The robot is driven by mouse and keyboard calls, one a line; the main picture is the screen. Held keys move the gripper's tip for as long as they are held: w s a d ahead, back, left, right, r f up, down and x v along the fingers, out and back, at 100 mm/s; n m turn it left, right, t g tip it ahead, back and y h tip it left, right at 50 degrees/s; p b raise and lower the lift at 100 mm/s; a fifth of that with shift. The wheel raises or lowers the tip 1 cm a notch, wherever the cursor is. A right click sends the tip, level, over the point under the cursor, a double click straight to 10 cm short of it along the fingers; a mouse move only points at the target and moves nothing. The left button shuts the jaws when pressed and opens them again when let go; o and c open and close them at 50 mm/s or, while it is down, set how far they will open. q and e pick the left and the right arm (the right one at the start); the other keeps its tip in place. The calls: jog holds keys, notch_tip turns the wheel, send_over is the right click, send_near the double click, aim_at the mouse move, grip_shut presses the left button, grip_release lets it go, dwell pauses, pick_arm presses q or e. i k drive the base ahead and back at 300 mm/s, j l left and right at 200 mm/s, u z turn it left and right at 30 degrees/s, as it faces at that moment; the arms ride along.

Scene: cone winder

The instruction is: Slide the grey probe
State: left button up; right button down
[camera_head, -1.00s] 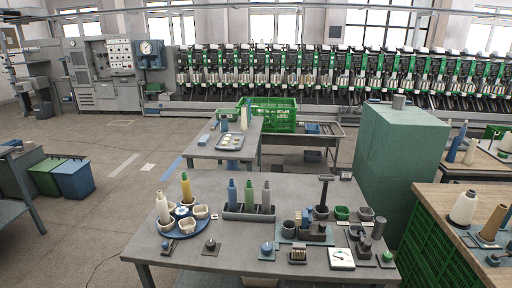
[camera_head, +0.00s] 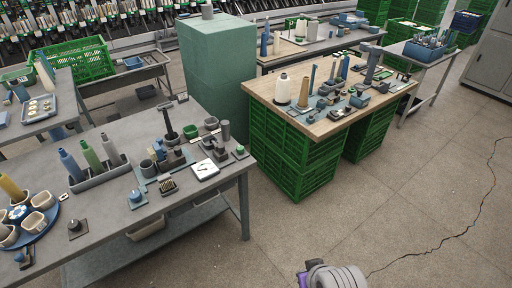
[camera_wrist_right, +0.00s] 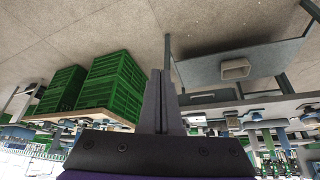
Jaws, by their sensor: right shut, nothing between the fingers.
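I cannot tell for certain which small item is the grey probe. On the grey table (camera_head: 95,215) a dark upright post with a crosspiece (camera_head: 168,122) rises from a group of small grey and blue devices. A similar blue-grey upright device (camera_head: 372,66) stands on the wood-topped bench (camera_head: 262,88). My right gripper (camera_wrist_right: 160,78) is shut and empty in the right wrist view, with its fingers together and touching nothing. In the head view only part of my right arm shows at the bottom edge, over the floor. My left gripper is not in view.
Green crates (camera_head: 290,150) support the wood-topped bench. A tall green cabinet (camera_head: 222,85) stands behind the gap between table and bench. A white square dial (camera_head: 205,169) lies near the grey table's right end.

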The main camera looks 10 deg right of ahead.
aim_at(219, 152)
jog(key=i+j+u, duration=0.1)
jog(key=i, duration=0.45)
jog(key=i+j, duration=0.25)
jog(key=i, duration=0.3)
jog(key=j+u, duration=0.05)
